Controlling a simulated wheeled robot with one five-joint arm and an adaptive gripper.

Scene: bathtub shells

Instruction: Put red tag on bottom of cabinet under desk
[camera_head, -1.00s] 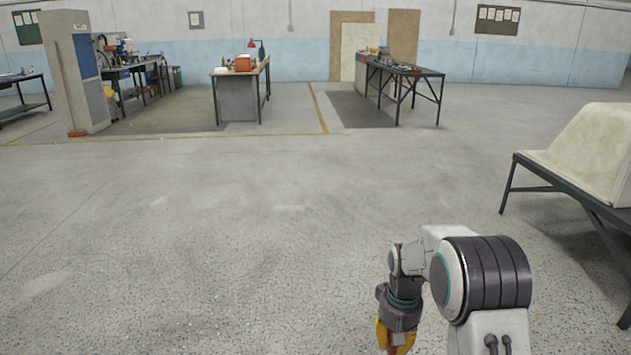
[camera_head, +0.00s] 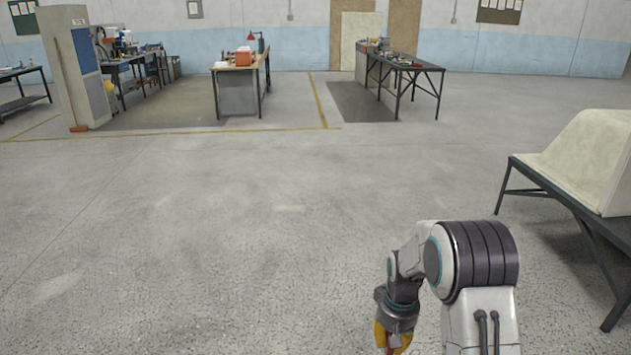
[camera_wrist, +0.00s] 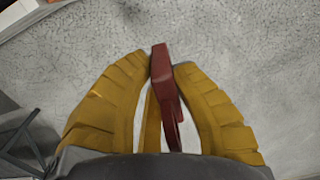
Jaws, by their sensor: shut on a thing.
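My gripper (camera_head: 391,346) is at the lower edge of the head view, pointing down over open floor. In the wrist view its yellow fingers (camera_wrist: 165,75) are shut on the dark red tag (camera_wrist: 165,95), which sticks up between the fingertips. Part of the tag is hidden by the fingers. A desk (camera_head: 223,69) with a wooden top stands across the room, far from my gripper. A grey cabinet (camera_head: 238,97) is under it. The bottom of the cabinet is too small to make out in detail.
A bench with a cream tub shell (camera_head: 580,150) stands close on the right. A dark metal table (camera_head: 410,67) is at the back right. A tall cabinet (camera_head: 72,75) and a workbench (camera_head: 135,60) are at the back left. The floor between is clear.

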